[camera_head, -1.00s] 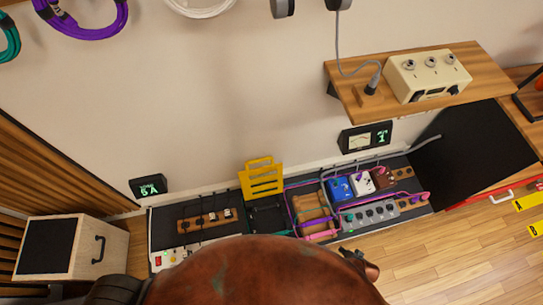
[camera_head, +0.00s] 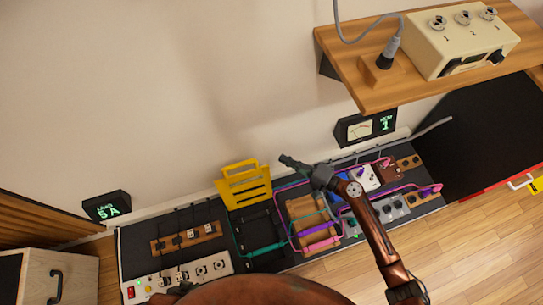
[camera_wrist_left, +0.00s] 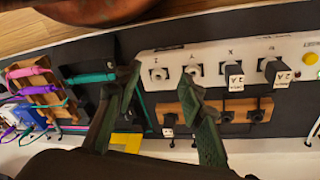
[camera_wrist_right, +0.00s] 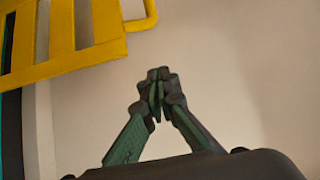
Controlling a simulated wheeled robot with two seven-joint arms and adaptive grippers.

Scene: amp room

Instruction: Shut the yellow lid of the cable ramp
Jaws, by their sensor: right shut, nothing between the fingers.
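The yellow slotted lid (camera_head: 243,190) stands raised against the wall, at the back edge of the black cable ramp base (camera_head: 256,232). A teal cable (camera_head: 262,248) lies across the base. My right gripper (camera_head: 284,160) is shut and empty, just right of the lid's top and apart from it. In the right wrist view the lid (camera_wrist_right: 62,42) fills the upper left, left of the shut fingertips (camera_wrist_right: 157,86). My left gripper (camera_wrist_left: 163,82) is open and empty in the left wrist view, over the area of the white and wooden strips.
A wooden socket strip (camera_head: 186,237) and a white power strip (camera_head: 180,278) lie left of the ramp. Wooden cable pieces (camera_head: 312,220) and several pedals (camera_head: 364,178) are to the right. A shelf (camera_head: 430,60) with a cream box juts out above right.

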